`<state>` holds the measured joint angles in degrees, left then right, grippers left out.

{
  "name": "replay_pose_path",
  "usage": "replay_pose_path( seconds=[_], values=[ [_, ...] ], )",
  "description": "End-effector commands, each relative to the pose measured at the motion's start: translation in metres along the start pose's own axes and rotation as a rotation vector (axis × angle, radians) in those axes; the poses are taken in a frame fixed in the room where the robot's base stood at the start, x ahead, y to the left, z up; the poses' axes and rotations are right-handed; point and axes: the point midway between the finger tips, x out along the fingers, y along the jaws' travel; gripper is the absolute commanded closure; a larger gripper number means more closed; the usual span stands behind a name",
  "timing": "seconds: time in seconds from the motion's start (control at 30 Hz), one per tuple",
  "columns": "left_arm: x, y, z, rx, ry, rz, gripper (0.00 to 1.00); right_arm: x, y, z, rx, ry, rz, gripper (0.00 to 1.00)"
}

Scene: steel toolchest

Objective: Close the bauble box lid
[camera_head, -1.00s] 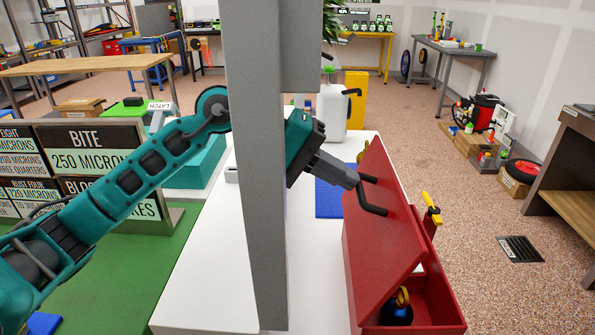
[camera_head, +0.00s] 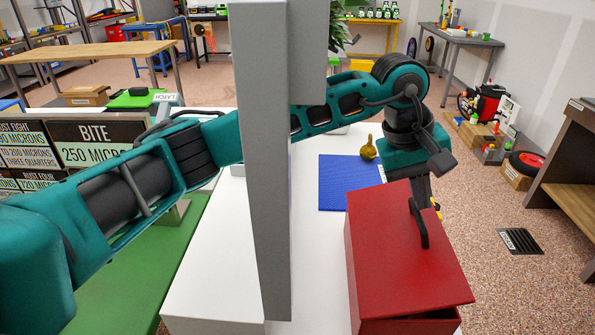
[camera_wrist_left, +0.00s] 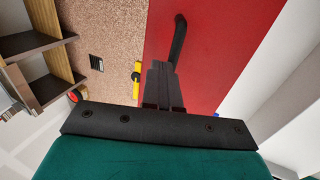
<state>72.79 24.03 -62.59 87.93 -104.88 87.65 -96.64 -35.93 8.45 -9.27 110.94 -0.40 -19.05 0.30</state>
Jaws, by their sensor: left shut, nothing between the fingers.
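The red bauble box (camera_head: 352,275) stands on the white table at the right in the head view. Its red lid (camera_head: 405,260) lies low over the box, slightly tilted, with a dark gap under its near right edge. A black handle (camera_head: 419,225) is on the lid. My left gripper (camera_head: 424,210) is shut and empty, pointing down at the lid's far right part beside the handle; I cannot tell whether it touches. In the left wrist view, the shut fingers (camera_wrist_left: 160,75) are over the red lid (camera_wrist_left: 220,50), close to the handle (camera_wrist_left: 178,40). The inside of the box is hidden.
A blue mat (camera_head: 338,185) lies on the white table (camera_head: 215,270) behind the box, with a gold bauble (camera_head: 369,149) at its edge. A yellow-handled part (camera_wrist_left: 136,80) shows beside the box. My grey column blocks the middle of the head view.

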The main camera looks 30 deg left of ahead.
Motion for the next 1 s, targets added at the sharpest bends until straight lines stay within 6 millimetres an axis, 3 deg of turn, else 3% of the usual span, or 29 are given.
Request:
replay_pose_path(
  seconds=[0.2, 0.4, 1.0],
  values=[
    [0.029, 0.002, 0.000, -0.001, 0.001, -0.058, 1.00, 0.013, -0.004, 0.011, 0.005, 0.003, -0.007, 0.14],
    [0.042, 0.006, 0.000, -0.001, -0.001, -0.056, 1.00, 0.018, -0.009, 0.012, 0.011, 0.008, -0.020, 0.14],
    [0.048, 0.009, 0.000, 0.000, -0.001, -0.052, 1.00, 0.019, -0.012, 0.006, 0.015, 0.017, -0.028, 0.14]
  ],
)
